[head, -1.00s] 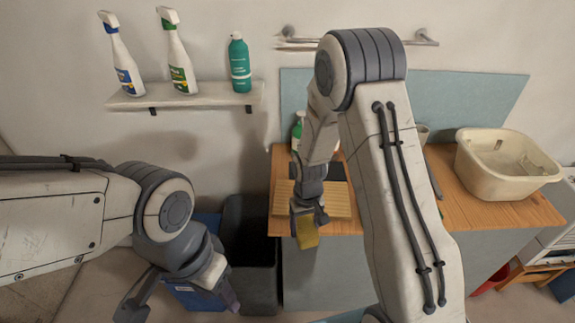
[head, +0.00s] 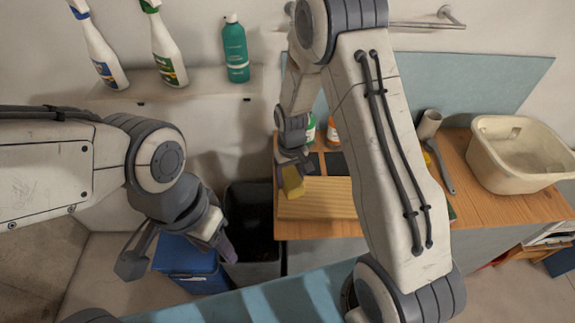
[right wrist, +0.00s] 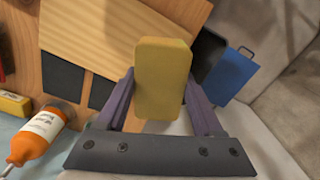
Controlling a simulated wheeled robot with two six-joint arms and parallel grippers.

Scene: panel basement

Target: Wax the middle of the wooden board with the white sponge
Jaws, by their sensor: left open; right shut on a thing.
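The wooden board (head: 325,200) is pale and slatted and lies at the front left of the counter. It also shows in the right wrist view (right wrist: 135,25), partly hidden by the held sponge. My right gripper (head: 292,172) is shut on a yellow sponge (right wrist: 162,80), which also shows in the head view (head: 292,182). The sponge is over the board's left end; I cannot tell whether it touches. The held sponge looks yellow, and no white sponge is visible. My left gripper (head: 182,258) is open and empty, low at the left, away from the counter.
The counter (head: 490,213) holds a cream basin (head: 520,155), a cup (head: 429,124) and an orange bottle (right wrist: 35,130). Dark squares (head: 335,163) lie behind the board. A dark bin (head: 248,225) and blue box (head: 190,262) stand left of the counter. My right arm hides the counter's middle.

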